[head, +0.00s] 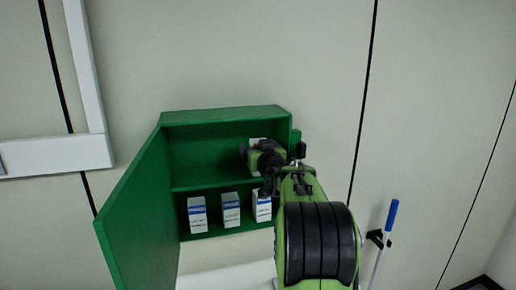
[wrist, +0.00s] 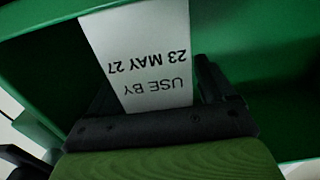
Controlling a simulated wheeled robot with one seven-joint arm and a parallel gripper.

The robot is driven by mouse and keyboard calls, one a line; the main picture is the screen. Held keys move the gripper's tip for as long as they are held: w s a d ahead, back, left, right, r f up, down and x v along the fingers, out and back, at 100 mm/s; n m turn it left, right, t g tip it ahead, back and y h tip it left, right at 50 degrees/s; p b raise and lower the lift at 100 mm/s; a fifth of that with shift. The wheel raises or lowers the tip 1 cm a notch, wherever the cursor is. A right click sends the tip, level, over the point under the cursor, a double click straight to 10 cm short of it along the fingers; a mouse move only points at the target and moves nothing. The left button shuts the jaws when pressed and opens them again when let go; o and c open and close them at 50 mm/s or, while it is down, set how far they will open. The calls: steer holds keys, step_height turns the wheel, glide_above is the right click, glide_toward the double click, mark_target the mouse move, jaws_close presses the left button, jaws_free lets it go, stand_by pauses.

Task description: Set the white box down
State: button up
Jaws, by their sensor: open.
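A white box (wrist: 138,50) with the upside-down print "USE BY 23 MAY 27" shows in the wrist view, between the two dark fingers of my gripper (wrist: 155,78). The fingers are open, one on each side of the box. In the head view my gripper (head: 262,155) reaches into the right part of the upper compartment of a green cabinet (head: 222,113). Only a small white piece of the box (head: 257,141) shows there behind my gripper. Whether its base rests on the shelf is hidden.
The cabinet's green door (head: 135,215) stands open to the left. Three white and blue boxes (head: 231,210) stand in the lower compartment, the rightmost close to my arm. The left part of the upper compartment (head: 195,155) is empty. A blue-handled stick (head: 391,215) is at the right wall.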

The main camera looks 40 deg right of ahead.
steer(key=shift+r, duration=0.15)
steer(key=shift+s+a+r, duration=0.1)
steer(key=shift+s, duration=0.15)
steer(key=b+v, duration=0.4)
steer(key=v, duration=0.7)
steer(key=shift+s, duration=0.2)
steer(key=shift+a, duration=0.1)
